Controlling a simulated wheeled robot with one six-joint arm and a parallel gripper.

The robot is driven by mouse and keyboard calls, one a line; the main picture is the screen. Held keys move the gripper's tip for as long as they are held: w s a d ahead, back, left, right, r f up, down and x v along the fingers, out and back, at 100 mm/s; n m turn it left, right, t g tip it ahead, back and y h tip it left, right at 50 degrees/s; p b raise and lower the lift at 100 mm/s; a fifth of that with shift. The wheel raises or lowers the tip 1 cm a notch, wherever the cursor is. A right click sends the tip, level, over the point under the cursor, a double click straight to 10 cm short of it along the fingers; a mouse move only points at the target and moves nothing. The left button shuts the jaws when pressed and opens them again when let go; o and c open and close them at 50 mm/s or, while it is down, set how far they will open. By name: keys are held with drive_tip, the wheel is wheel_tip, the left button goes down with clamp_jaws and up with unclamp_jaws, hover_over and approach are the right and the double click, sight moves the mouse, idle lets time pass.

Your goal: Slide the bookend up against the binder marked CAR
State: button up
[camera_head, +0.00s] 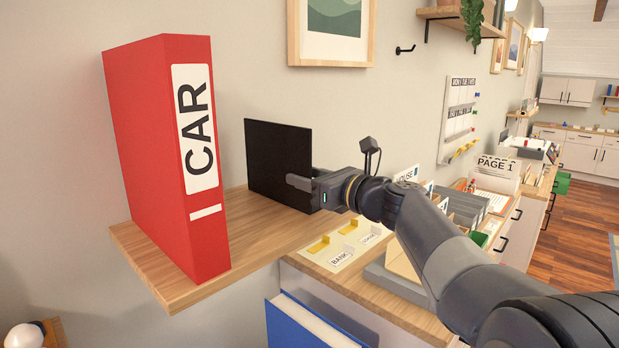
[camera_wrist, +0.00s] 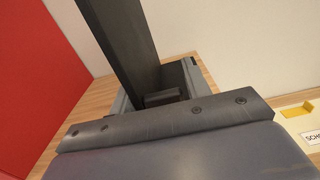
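The red binder (camera_head: 150,130) marked CAR stands upright on the left part of the wooden shelf (camera_head: 200,288). The bookend, a black upright plate (camera_head: 278,150), stands to its right, with bare shelf between them. My gripper (camera_head: 302,184) is at the bookend's right end, low down, with one finger in front of its face. In the wrist view the dark plate (camera_wrist: 120,40) rises between the grey fingers (camera_wrist: 160,88), and a red surface of the binder (camera_wrist: 35,60) shows at left. Whether the fingers press on the plate is not clear.
Below and right of the shelf is a wooden counter with a yellow-slotted tray (camera_head: 345,245) labelled BANK, grey organisers and papers. A blue binder (camera_head: 300,322) stands beneath. The wall runs close behind the bookend.

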clamp_jaws()
drive_tip(key=s+a, duration=0.5)
drive_tip(key=s+a+b, duration=0.1)
drive_tip(key=s+a, duration=0.4)
drive_tip(key=shift+s+a+b, duration=0.15)
drive_tip(key=shift+s+b, duration=0.1)
drive_tip(key=shift+b, duration=0.05)
drive_tip(key=shift+o, duration=1.6)
unclamp_jaws()
drive_tip(key=v, duration=1)
drive_tip(key=shift+s+d+b, duration=0.25)
drive_tip(key=shift+d+b, duration=0.05)
drive_tip(key=shift+b, duration=0.15)
